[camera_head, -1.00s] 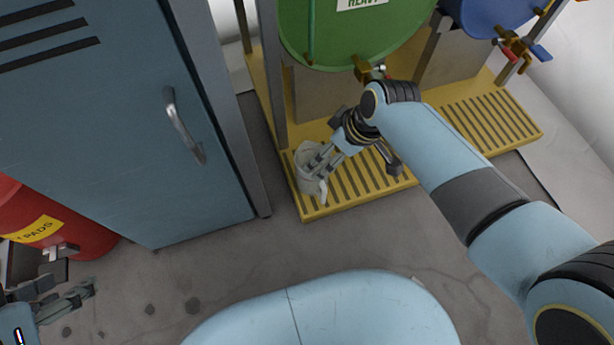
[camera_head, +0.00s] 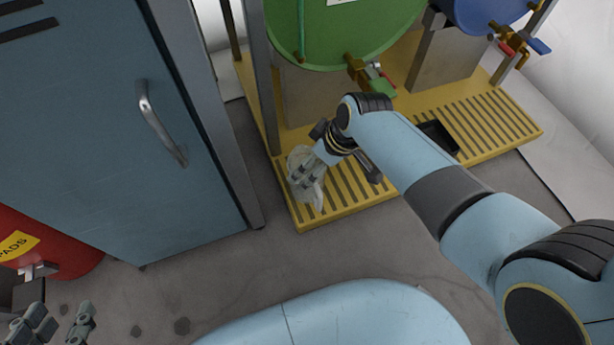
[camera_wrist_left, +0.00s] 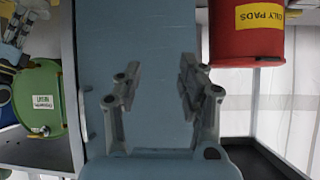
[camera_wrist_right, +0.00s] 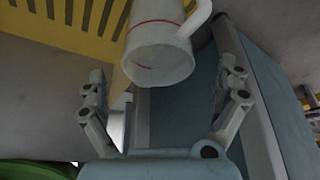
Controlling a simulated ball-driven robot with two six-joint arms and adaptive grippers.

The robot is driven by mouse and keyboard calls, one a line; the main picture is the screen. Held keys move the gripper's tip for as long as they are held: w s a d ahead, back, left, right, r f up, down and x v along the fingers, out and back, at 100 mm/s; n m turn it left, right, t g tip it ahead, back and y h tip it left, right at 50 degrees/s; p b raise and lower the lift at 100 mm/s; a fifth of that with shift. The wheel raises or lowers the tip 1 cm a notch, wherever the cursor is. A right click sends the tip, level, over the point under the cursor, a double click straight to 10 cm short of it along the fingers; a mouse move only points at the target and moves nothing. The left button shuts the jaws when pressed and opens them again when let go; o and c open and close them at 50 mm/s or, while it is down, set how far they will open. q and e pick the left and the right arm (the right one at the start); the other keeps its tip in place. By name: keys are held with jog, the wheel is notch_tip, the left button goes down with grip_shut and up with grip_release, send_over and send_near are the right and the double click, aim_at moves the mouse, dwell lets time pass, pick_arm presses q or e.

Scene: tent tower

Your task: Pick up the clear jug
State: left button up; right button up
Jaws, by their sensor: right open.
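The pale, translucent jug (camera_head: 297,160) stands on the left end of the yellow slatted tray in the head view. Its handle is towards the lower right. My right gripper (camera_head: 308,174) is at the jug, and its fingers overlap the jug in this view. In the right wrist view the jug (camera_wrist_right: 160,50), with a red line around it and a handle, shows between and beyond the spread fingers. I see no finger clearly touching it. My left gripper (camera_head: 52,328) is open and empty at the lower left, its fingers apart in the left wrist view (camera_wrist_left: 158,82).
The yellow tray (camera_head: 345,208) lies under a green drum (camera_head: 335,35) and a blue drum (camera_head: 490,12) with taps. A blue-grey cabinet (camera_head: 110,130) stands left of the jug, by a metal post. A red bin (camera_head: 45,240) is at far left. Grey floor is open in front.

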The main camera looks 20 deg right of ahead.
jog(key=shift+b+x, duration=0.55)
jog(key=shift+x, duration=0.2)
jog(key=shift+w+f+b, duration=0.25)
jog(key=shift+f+b, duration=0.45)
jog(key=shift+b, duration=0.1)
jog(key=shift+b+x, duration=0.85)
jog(key=shift+x, duration=0.2)
pick_arm(q)
jog(key=w+d+r+m+t+h, duration=0.1)
jog(key=w+r+t, duration=0.4)
jog(key=r, duration=0.6)
jog(key=w+d+r+m+t+h, duration=0.1)
jog(key=w+r+t, duration=0.4)
jog(key=r, duration=0.6)
jog(key=shift+w+d+m+t+h, duration=0.15)
jog(key=shift+d+m+t+h, duration=0.2)
jog(key=shift+t+h, duration=0.55)
pick_arm(e)
jog(key=c, duration=1.4)
jog(key=shift+r, duration=0.1)
